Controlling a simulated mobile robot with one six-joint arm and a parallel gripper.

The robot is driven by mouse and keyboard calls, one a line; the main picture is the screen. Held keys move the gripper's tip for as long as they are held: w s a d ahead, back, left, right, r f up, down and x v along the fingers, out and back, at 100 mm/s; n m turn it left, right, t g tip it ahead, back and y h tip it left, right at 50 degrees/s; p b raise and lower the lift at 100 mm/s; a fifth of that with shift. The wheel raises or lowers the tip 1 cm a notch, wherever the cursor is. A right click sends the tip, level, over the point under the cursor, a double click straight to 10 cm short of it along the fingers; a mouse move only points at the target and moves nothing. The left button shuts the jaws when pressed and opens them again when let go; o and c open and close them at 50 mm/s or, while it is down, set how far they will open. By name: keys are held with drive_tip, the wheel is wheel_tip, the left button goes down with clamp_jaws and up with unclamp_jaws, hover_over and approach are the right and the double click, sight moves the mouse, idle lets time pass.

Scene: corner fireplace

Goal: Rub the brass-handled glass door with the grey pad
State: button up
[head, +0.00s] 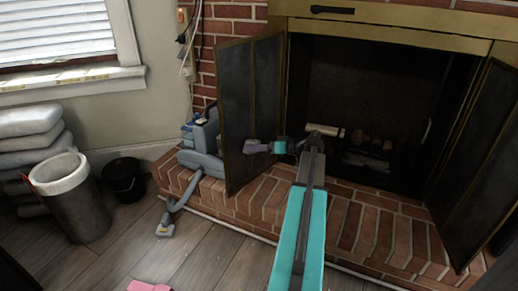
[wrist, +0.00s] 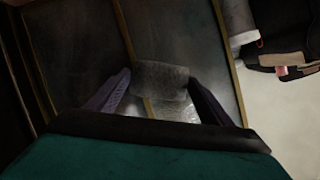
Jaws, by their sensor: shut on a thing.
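The fireplace's left glass door (head: 248,110) stands swung open, dark panes in thin brass-coloured framing. I cannot make out a handle on it. My gripper (head: 249,146) is in front of this door's lower half, with purple fingers. In the wrist view, my gripper (wrist: 160,84) is shut on the grey pad (wrist: 162,76), which is held between the fingertips. The door's glass (wrist: 75,55) and brass strips fill the view behind the pad. The pad overlaps a brass strip; I cannot tell whether it touches the door. The pad is not discernible in the head view.
The right glass door (head: 482,165) also stands open. A grey-blue vacuum cleaner (head: 203,150) sits on the brick hearth (head: 335,215), its hose reaching the floor. A black bucket (head: 124,180), a lined bin (head: 78,205) and stacked cushions (head: 28,135) stand left. A pink object (head: 148,287) lies on the floor.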

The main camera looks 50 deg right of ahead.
sight(256, 142)
drive_tip(key=shift+s+r+p, duration=0.1)
drive_tip(key=shift+r+p, duration=0.55)
drive_tip(key=shift+r, duration=0.95)
drive_tip(key=shift+a, duration=0.2)
drive_tip(key=shift+a, duration=1.75)
drive_tip(key=shift+w, duration=0.2)
drive_tip(key=shift+a+b, duration=0.4)
drive_tip(key=shift+a, duration=1.45)
drive_tip(key=shift+a, duration=0.15)
